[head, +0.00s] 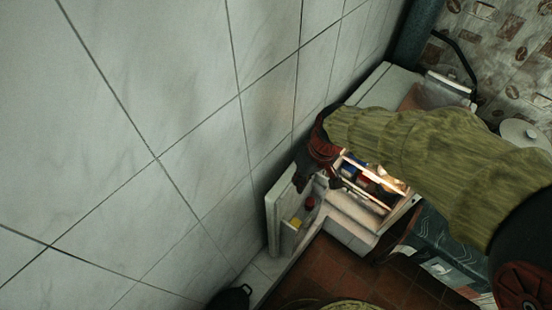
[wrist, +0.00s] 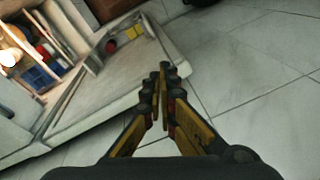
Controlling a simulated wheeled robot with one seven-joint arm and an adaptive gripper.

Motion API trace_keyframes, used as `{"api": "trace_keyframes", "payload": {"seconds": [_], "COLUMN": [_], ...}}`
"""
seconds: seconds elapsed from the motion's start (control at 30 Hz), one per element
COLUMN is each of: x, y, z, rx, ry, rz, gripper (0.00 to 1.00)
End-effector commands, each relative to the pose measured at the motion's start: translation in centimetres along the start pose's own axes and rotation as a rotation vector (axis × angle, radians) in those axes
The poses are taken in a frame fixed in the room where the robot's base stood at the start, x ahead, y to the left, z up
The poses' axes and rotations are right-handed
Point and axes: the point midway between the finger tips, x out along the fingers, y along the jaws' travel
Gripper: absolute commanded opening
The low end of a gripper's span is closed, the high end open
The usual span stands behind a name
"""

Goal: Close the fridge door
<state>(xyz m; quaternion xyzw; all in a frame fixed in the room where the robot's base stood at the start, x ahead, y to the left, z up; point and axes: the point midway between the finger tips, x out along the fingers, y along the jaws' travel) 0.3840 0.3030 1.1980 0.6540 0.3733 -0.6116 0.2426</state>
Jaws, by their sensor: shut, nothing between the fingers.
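The fridge (head: 352,232) stands at the centre right in the head view. Its lit inside holds red and blue items, which also show at the left of the wrist view. The white fridge door (head: 273,222) stands open, swung out toward the tiled wall, with yellow and red items on its inner shelf. In the wrist view the door (wrist: 105,92) runs slantwise across the upper left. My gripper (head: 298,184) is shut and empty by the door's upper edge. In the wrist view its fingertips (wrist: 165,68) overlap the door's edge; I cannot tell whether they touch it.
The white tiled wall (head: 190,120) rises close behind the door and gripper. Reddish floor tiles (head: 335,262) lie in front of the fridge. A dark round object (head: 232,297) is near the bottom, and a white lidded pot (head: 524,132) is at the right.

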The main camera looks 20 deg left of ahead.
Motion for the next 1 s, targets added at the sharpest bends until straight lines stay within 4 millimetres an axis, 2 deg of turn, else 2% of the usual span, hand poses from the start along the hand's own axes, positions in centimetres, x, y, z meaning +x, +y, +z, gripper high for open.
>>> {"api": "trace_keyframes", "payload": {"seconds": [0.03, 0.13, 0.3, 0.5, 0.63, 1.0], "x": [0.8, 2.1, 1.0, 0.9, 1.8, 7.7], "y": [-0.6, -0.6, -0.1, 0.1, 0.0, -0.1], "z": [-1.9, -5.0, -9.0, -9.5, -9.6, -10.5], "rx": [-0.066, -0.182, -0.348, -0.472, -0.486, -0.482], "ry": [0.006, 0.051, 0.146, 0.165, 0.163, 0.162], "rz": [-0.014, -0.021, 0.005, 0.024, 0.024, 0.023], "gripper": [0.0, 0.0, 0.0, 0.0, 0.0, 0.0]}}
